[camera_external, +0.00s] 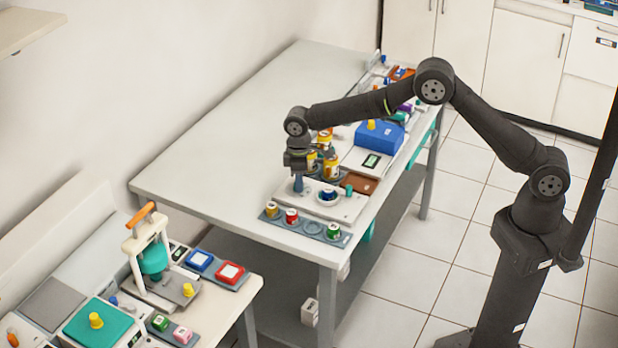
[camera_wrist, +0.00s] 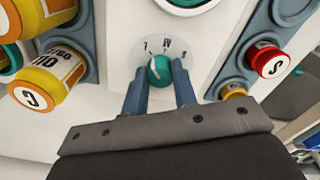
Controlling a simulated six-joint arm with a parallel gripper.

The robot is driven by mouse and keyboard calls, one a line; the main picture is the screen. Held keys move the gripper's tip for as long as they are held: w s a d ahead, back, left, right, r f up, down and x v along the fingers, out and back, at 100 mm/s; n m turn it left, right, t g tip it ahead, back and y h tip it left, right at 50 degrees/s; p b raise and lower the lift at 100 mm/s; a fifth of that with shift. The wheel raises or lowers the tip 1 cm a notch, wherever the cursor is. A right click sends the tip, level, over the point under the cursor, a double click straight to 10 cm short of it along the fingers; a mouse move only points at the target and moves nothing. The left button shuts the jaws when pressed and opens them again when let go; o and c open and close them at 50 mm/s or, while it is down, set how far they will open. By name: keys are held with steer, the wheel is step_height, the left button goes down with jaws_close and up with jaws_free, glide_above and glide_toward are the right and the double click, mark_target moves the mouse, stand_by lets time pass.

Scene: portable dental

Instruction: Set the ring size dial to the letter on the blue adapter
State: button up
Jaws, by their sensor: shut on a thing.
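The ring size dial is a teal knob (camera_wrist: 160,69) on a white plate, with small letters around its far side that look like an upside-down L, an upside-down M and an S. A pale mark on the knob points up and slightly left, nearest the L side. My gripper (camera_wrist: 158,84) has a blue-grey finger on each side of the knob and is shut on it. In the outside view my gripper (camera_external: 298,186) points down at the white station (camera_external: 345,210). A blue piece (camera_external: 328,194), likely the adapter, sits in a round seat beside it; its letter is not readable.
Yellow-orange jars (camera_wrist: 45,88), one lettered C, stand close left of my gripper. A red-capped jar marked S (camera_wrist: 270,62) stands on the right in a grey rack (camera_wrist: 232,72). The table (camera_external: 235,150) is clear at left.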

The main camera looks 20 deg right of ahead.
steer(key=shift+n, duration=0.3)
steer(key=o, duration=1)
step_height(320, 180, up, 18)
steer(key=shift+f, duration=0.25)
step_height(320, 180, down, 18)
steer(key=shift+r, duration=0.25)
stand_by(0.4)
